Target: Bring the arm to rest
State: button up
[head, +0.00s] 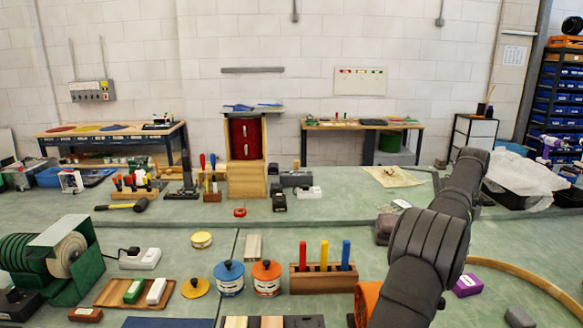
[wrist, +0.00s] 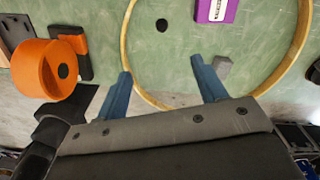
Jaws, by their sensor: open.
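My dark arm (head: 430,235) rises on the right side of the head view, over the bench. My gripper's fingers cannot be made out in the head view. A light wooden hoop (wrist: 128,50) lies on the bench beyond the fingers, and part of its curve shows at the lower right of the head view (head: 540,282).
A purple box (wrist: 216,11) and a small grey block (wrist: 222,66) lie within the hoop's outline. An orange roll (wrist: 35,68) sits to the left. A wooden holder with coloured sticks (head: 322,281), blue canister (head: 229,279) and orange canister (head: 267,279) stand left of my arm.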

jog(key=w+a+n, duration=0.1)
jog(key=w+a, duration=0.3)
jog(key=a, duration=0.4)
jog(key=shift+w, duration=0.3)
jog(key=shift+d+r, duration=0.1)
